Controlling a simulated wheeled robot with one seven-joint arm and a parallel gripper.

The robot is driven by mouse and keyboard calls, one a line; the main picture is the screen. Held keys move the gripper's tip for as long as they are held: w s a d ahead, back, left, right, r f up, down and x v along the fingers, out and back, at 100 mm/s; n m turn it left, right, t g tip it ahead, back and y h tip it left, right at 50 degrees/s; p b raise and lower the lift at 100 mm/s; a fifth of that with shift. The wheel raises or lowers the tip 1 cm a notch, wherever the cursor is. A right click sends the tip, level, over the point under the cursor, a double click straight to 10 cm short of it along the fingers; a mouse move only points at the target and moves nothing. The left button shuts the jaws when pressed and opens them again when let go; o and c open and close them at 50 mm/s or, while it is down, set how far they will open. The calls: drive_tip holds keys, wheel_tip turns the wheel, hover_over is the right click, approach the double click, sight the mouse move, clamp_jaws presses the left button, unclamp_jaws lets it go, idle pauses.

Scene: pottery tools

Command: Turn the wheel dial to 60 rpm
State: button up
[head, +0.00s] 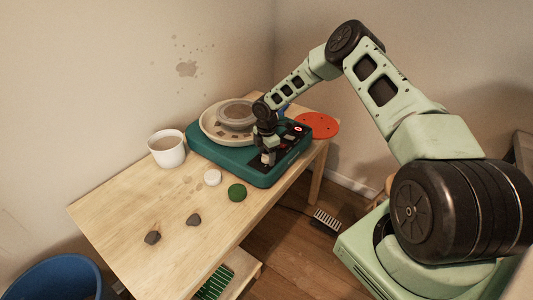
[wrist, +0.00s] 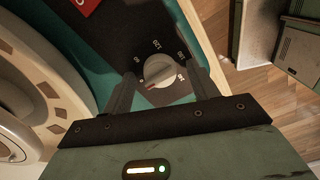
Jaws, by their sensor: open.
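The wheel dial (wrist: 159,71) is a pale round knob with a raised grip bar on a black panel (wrist: 105,28). Printed numbers ring it; 120 shows at its top and the others are too small to read surely. A red mark shows at the knob's lower left, so I cannot tell the exact setting. My gripper (wrist: 162,72) is open, with one finger on each side of the dial; whether they touch it is unclear. In the head view my gripper (head: 267,150) is over the front of the teal pottery wheel (head: 222,166) and hides most of the dial.
A wheel plate (head: 213,127) is at the left of my gripper. A red disc (head: 317,125) is behind right.

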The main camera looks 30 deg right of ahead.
drive_tip(key=c, duration=1)
drive_tip(key=shift+b, duration=0.3)
drive_tip(key=m+b, duration=0.2)
drive_tip(key=m, duration=0.1)
drive_tip(key=shift+f, duration=0.15)
drive_tip(key=m+b, duration=0.2)
drive_tip(key=shift+d+m, duration=0.1)
drive_tip(key=shift+m, duration=0.3)
drive_tip(key=m+b, duration=0.3)
drive_tip(key=m, duration=0.3)
drive_tip(key=shift+m, duration=0.3)
